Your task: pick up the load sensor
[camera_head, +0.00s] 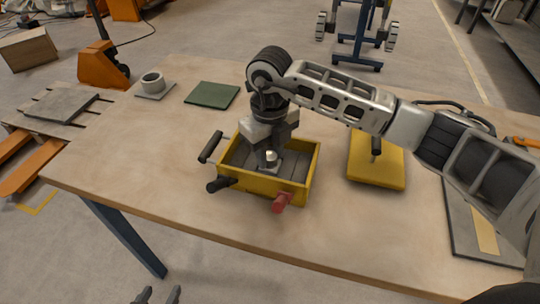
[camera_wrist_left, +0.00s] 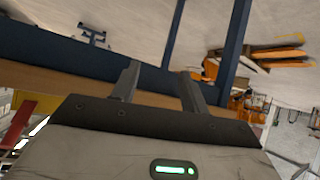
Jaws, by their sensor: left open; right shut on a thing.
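My right gripper (camera_head: 267,147) reaches down into a yellow open box (camera_head: 295,188) with a dark inside. It is shut on a small silver, knob-like piece (camera_head: 271,157), which looks like the load sensor, at the box floor. The fingers hide part of this piece, and I cannot tell whether it is lifted off the floor. My left gripper (camera_head: 158,294) is open and empty, low in front of the table edge. Its two fingers also show apart in the left wrist view (camera_wrist_left: 159,72).
The box has black handles and a red knob (camera_head: 282,201) outside. A yellow block (camera_head: 376,168) with a dark post stands to its right on the wooden table (camera_head: 150,150). A green mat (camera_head: 212,95) and a grey ring on a plate (camera_head: 152,83) lie behind left.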

